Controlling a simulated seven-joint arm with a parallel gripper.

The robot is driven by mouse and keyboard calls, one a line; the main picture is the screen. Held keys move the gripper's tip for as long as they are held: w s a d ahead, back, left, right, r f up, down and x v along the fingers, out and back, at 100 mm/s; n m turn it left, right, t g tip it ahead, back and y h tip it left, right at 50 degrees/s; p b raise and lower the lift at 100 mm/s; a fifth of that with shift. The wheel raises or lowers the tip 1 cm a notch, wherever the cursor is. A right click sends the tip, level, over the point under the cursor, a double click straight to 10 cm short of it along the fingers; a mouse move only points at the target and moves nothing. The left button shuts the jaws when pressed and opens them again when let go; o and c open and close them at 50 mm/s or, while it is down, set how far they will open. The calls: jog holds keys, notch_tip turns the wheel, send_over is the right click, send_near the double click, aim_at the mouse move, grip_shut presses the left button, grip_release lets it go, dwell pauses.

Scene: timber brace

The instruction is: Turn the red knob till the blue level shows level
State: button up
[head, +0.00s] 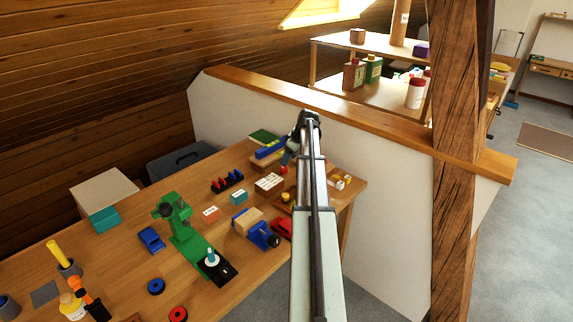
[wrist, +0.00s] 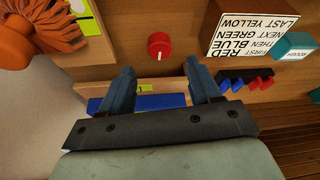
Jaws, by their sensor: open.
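The red knob (wrist: 160,45), round with a white mark, is on a wooden face in the wrist view, ahead of my gripper's fingertips. In the head view the red knob (head: 283,170) is a small red spot just below my gripper (head: 290,156). The blue level (head: 270,148) lies on a wooden piece at the far end of the bench. In the wrist view the blue level (wrist: 160,102) is partly hidden behind my gripper (wrist: 163,75); its bubble cannot be read. My gripper is open and empty, its fingers apart and not touching the knob.
A card with printed colour words (wrist: 252,30) and a teal block (wrist: 295,45) are right of the knob. An orange bristly thing (wrist: 40,28) is at upper left. A green stand (head: 185,225) and a clamp holding wood (head: 255,228) stand nearer on the bench.

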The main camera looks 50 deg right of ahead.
jog(key=v, duration=0.7)
jog(key=shift+r, duration=0.2)
jog(key=shift+s, duration=0.15)
